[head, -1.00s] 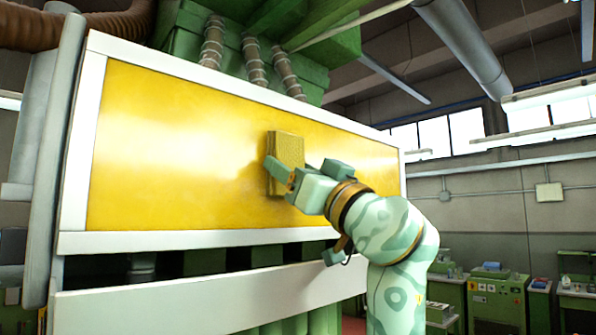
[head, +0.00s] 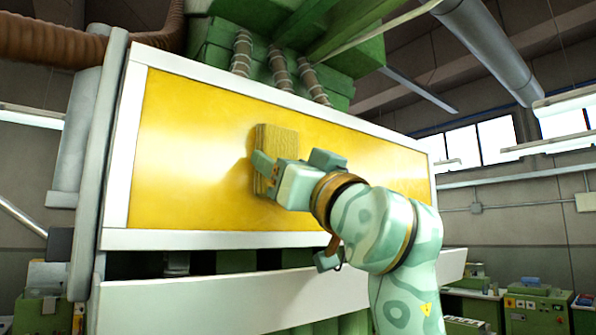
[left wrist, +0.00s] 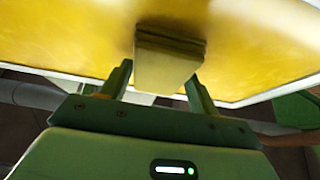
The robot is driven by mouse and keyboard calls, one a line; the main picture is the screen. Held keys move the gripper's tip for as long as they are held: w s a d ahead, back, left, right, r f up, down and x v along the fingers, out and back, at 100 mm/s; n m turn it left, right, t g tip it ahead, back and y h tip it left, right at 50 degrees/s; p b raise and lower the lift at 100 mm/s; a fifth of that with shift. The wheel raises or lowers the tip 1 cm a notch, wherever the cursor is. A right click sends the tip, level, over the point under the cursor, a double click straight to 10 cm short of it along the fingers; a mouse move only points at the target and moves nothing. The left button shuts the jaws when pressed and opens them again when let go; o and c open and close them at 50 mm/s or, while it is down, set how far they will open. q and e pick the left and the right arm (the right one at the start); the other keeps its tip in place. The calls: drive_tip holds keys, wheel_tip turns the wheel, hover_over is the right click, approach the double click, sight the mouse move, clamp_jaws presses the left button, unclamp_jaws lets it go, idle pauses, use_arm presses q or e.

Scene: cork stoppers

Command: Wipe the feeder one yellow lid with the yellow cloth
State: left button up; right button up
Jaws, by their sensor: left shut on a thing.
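The yellow lid (head: 190,150) is a wide, glossy panel in a white frame on the green machine. The yellow cloth (head: 278,145) is a folded, thick pad standing against the lid left of its middle. My left gripper (head: 268,174) is shut on the cloth. In the left wrist view the cloth (left wrist: 166,62) sits between the two fingers (left wrist: 158,84), its far edge at the lid (left wrist: 60,35) with a dark shadow there. Contact looks likely, but the edge is partly hidden. My right gripper is not in view.
A white rail (head: 200,300) runs below the lid's frame. A grey pipe (head: 85,160) stands at the left. Green housing with ribbed hoses (head: 280,70) rises above. Low green machines (head: 530,305) stand far off at the right.

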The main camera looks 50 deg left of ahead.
sight(232, 172)
use_arm(q)
drive_tip(key=shift+s+a+b, duration=0.15)
drive_tip(key=shift+s+b, duration=0.15)
drive_tip(key=shift+s, duration=1.6)
drive_tip(key=shift+s+a+b, duration=0.15)
drive_tip(key=shift+s+b, duration=0.1)
drive_tip(key=shift+s, duration=1.65)
drive_tip(key=shift+f+b, duration=1.35)
drive_tip(key=shift+f, duration=0.3)
drive_tip(key=shift+w+r, duration=0.1)
drive_tip(key=shift+w, duration=0.3)
drive_tip(key=w+d+p, duration=0.1)
drive_tip(key=w+p, duration=0.1)
drive_tip(key=w, duration=1.2)
drive_tip(key=shift+w, duration=0.25)
drive_tip(key=shift+d, duration=0.15)
drive_tip(key=shift+s+d, duration=0.15)
drive_tip(key=shift+d, duration=1.35)
drive_tip(key=shift+s+d, duration=0.1)
drive_tip(key=shift+d, duration=1.35)
